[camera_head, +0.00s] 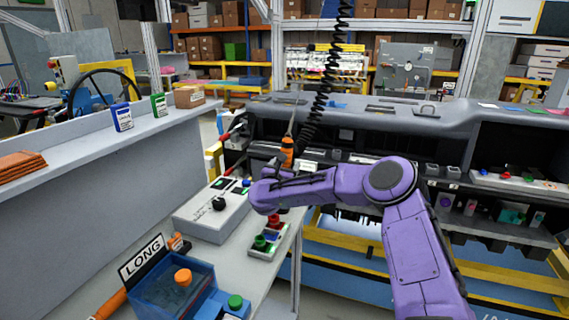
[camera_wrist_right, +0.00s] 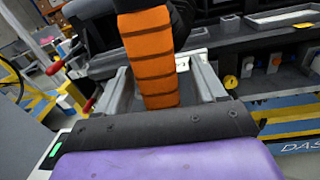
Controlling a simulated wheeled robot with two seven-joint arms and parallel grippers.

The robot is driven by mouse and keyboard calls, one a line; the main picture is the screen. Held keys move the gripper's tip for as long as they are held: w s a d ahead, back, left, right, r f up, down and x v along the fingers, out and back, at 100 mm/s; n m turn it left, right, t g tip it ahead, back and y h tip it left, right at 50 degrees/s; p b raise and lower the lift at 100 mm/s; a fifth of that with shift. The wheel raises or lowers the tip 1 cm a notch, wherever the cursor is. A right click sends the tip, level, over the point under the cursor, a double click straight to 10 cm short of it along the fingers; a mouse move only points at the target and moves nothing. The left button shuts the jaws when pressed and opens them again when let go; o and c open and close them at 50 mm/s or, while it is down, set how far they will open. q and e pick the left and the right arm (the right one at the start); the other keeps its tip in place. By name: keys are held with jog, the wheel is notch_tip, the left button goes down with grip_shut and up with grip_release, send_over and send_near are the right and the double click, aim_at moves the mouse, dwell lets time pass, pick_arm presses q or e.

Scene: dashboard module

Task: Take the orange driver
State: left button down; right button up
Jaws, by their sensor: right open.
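The orange driver (camera_head: 287,152) stands upright, its shaft pointing up, near the lower end of a black coiled cord in the head view. In the right wrist view its orange handle with dark bands (camera_wrist_right: 150,55) fills the upper middle. My right gripper (camera_wrist_right: 162,75) is open, with one grey finger on each side of the handle's lower part. The handle appears between the fingers; I cannot tell whether either touches it. My left gripper is out of view.
A grey control box (camera_head: 212,207) with knobs sits on the table left of my wrist. A small button box (camera_head: 268,238) is below it. The dashboard module (camera_head: 390,125) spans behind. The black coiled cord (camera_head: 325,85) hangs overhead.

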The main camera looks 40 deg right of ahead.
jog(key=shift+x, duration=1.05)
jog(key=shift+a, duration=0.15)
jog(key=c, duration=0.4)
grip_shut()
jog(key=shift+r, duration=0.1)
